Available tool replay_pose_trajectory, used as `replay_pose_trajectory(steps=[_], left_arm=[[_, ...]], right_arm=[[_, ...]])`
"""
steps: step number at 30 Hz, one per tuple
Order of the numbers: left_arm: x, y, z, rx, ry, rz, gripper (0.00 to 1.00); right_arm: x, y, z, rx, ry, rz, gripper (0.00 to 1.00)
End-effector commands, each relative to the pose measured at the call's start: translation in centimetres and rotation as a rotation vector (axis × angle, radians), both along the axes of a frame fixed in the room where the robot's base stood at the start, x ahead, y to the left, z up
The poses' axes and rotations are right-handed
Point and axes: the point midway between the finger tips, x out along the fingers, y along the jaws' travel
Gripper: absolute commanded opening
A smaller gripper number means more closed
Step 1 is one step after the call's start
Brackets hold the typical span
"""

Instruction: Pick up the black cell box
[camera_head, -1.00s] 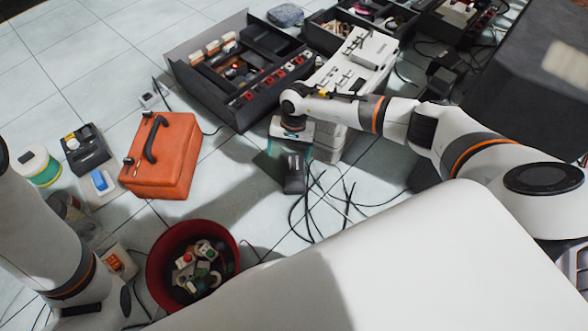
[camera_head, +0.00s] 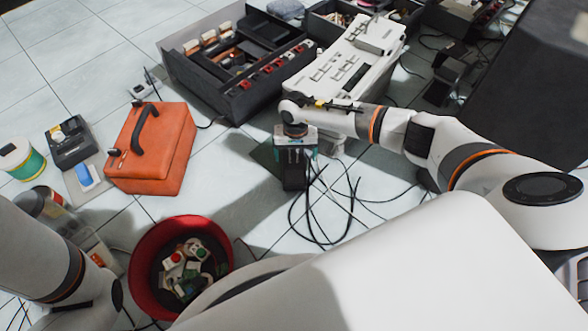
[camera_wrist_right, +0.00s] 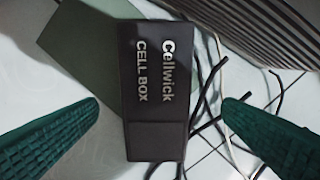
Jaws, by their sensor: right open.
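The black cell box (camera_head: 294,178) lies on the tiled floor, partly hidden under my right gripper in the head view. In the right wrist view the black cell box (camera_wrist_right: 155,85) fills the middle, with "Cellwick CELL BOX" on its face. My right gripper (camera_wrist_right: 161,108) is open, its green ridged fingers on either side of the box with a gap at each side. In the head view my right gripper (camera_head: 295,152) is over the box's far end. Contact with the box cannot be told. My left gripper is not in view; only its arm shows.
Loose black cables (camera_head: 325,215) lie beside the box. A white hi-fi unit (camera_head: 345,70) and a dark parts case (camera_head: 200,85) stand behind. An orange case (camera_head: 165,165) and a red bucket (camera_head: 140,275) are to the left. Bare floor (camera_head: 225,190) lies between.

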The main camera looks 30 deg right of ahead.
Motion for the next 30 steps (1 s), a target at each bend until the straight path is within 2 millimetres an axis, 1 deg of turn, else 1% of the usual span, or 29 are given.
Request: replay_pose_trajectory(steps=[1, 7, 10, 16, 17, 27, 28, 30], left_arm=[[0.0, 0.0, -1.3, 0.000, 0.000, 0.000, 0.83], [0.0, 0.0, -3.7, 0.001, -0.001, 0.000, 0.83], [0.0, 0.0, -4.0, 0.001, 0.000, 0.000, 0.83], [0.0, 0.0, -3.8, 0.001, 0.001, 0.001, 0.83], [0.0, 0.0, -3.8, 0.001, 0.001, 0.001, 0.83], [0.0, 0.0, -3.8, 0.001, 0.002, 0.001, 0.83], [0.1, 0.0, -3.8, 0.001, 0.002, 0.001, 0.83], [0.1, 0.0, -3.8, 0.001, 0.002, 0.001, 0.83]], right_arm=[[-0.1, 0.2, -1.3, 0.001, 0.002, 0.001, 0.89], [-0.2, 0.6, -3.9, 0.002, 0.001, 0.000, 0.89], [-0.1, 0.6, -4.3, 0.002, 0.001, -0.001, 0.89], [-0.1, 0.6, -4.1, 0.002, 0.001, 0.000, 0.89], [-0.1, 0.6, -4.1, 0.002, 0.001, 0.000, 0.87], [-0.1, 0.5, -4.1, 0.001, 0.002, 0.000, 0.32], [-0.1, 0.6, -4.0, 0.002, -0.001, 0.000, 0.30], [-0.1, 0.6, -4.1, 0.002, -0.001, 0.000, 0.30]])
